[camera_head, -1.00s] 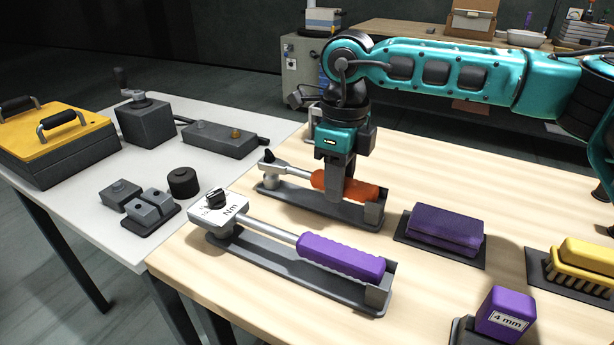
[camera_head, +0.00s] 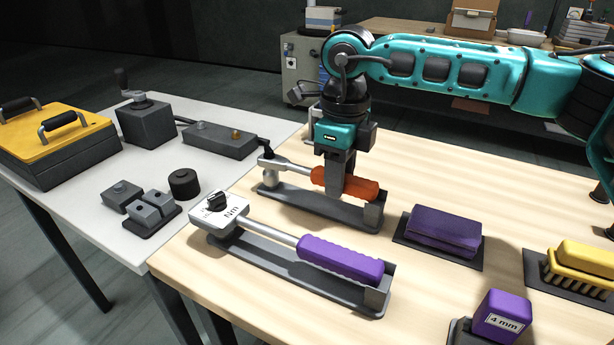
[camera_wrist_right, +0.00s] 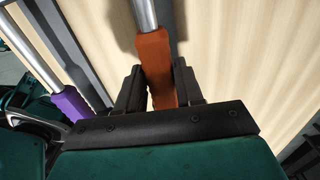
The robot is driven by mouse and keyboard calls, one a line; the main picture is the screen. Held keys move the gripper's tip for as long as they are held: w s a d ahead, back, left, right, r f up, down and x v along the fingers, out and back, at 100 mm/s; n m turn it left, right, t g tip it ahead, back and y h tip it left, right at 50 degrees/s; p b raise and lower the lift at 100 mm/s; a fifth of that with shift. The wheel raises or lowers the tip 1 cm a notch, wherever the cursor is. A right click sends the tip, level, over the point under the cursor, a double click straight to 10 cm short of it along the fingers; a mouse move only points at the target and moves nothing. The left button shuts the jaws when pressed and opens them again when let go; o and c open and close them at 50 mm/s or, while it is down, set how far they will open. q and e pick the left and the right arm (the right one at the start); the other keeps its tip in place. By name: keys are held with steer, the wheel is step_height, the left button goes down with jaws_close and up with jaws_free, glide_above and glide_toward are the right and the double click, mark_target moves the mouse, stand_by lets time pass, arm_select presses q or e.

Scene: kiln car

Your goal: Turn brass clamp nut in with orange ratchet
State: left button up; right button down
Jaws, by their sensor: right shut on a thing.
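The orange ratchet (camera_head: 365,188) is at its dark holder (camera_head: 312,205) on the wooden table, with its shaft and head pointing left. My right gripper (camera_head: 345,190) is shut on its orange handle from above. In the right wrist view, the two dark fingers (camera_wrist_right: 160,88) flank the orange handle (camera_wrist_right: 156,60). The ratchet looks raised slightly from the holder. A small brass-coloured nut (camera_head: 235,134) stands on a grey block (camera_head: 215,143) on the white table at left; I cannot tell if it is the clamp nut. My left gripper is out of view.
A purple-handled torque wrench (camera_head: 340,258) lies in a holder in front of the ratchet. A purple block (camera_head: 444,228), a yellow brush (camera_head: 585,262) and a purple 4 mm piece (camera_head: 503,315) stand to the right. A yellow-lidded box (camera_head: 50,140) is at far left.

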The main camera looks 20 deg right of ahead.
steer(key=shift+r, duration=0.1)
steer(key=shift+r+p, duration=2.2)
steer(key=shift+r, duration=0.75)
steer(key=c, duration=1.2)
jaws_free()
jaws_close()
